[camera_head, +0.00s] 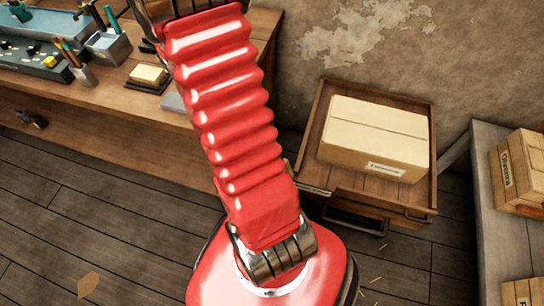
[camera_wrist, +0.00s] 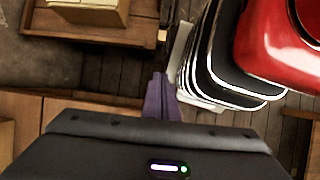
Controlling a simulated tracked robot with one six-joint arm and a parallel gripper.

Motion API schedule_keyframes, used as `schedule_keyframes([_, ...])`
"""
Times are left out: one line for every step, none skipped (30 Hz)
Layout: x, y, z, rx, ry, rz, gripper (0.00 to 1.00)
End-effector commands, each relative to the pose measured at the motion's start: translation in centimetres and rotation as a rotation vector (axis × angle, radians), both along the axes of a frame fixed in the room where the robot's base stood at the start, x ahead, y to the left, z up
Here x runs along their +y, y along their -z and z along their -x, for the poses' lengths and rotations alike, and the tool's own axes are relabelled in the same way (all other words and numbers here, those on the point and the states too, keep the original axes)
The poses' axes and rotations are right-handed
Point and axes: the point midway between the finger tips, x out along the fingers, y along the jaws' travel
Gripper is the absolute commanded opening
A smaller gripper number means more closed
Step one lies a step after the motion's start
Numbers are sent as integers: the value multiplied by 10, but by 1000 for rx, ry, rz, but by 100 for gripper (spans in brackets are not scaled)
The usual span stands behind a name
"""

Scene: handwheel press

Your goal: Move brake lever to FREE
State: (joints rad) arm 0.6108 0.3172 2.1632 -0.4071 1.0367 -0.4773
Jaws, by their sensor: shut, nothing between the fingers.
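The brake lever does not show in either view, and neither does any FREE mark or the handwheel press. My gripper (camera_wrist: 160,98) shows in the wrist view as two purple fingers close together, pointing up the picture. It is shut with nothing held. Planks of the floor and wooden edges lie beyond the fingertips. In the head view my red arm fills the middle and my gripper is out of sight.
A wooden workbench (camera_head: 140,116) runs along the left with a pen cup (camera_head: 83,75) and small items. A cardboard box (camera_head: 373,137) sits in a wooden crate (camera_head: 318,105) against the wall. More cartons (camera_head: 518,172) stand at right. Plank floor (camera_head: 115,190) is open at lower left.

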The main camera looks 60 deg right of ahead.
Motion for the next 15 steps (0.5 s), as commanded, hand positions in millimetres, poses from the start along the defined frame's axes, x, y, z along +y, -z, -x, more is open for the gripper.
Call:
schedule_keyframes([-5,7,5,21,0,-12,0])
schedule_keyframes([-7,10,8,30,-1,-17,0])
schedule_keyframes([-9,13,10,39,-1,-21,0])
schedule_keyframes([-11,14,11,43,-2,-25,0])
schedule_keyframes([-12,15,12,48,-3,-27,0])
schedule_keyframes([-13,16,13,51,-5,-29,0])
schedule_keyframes([-13,17,13,52,-5,-29,0])
schedule_keyframes([-13,17,13,53,-6,-30,0])
schedule_keyframes([-13,17,13,52,-6,-29,0])
schedule_keyframes([-13,17,13,52,-6,-29,0])
schedule_keyframes([-13,17,13,52,-6,-29,0])
schedule_keyframes([-13,17,13,52,-6,-29,0])
schedule_keyframes([-13,16,13,52,-5,-29,0])
schedule_keyframes([-13,16,13,51,-5,-29,0])
schedule_keyframes([-13,17,13,51,-5,-29,0])
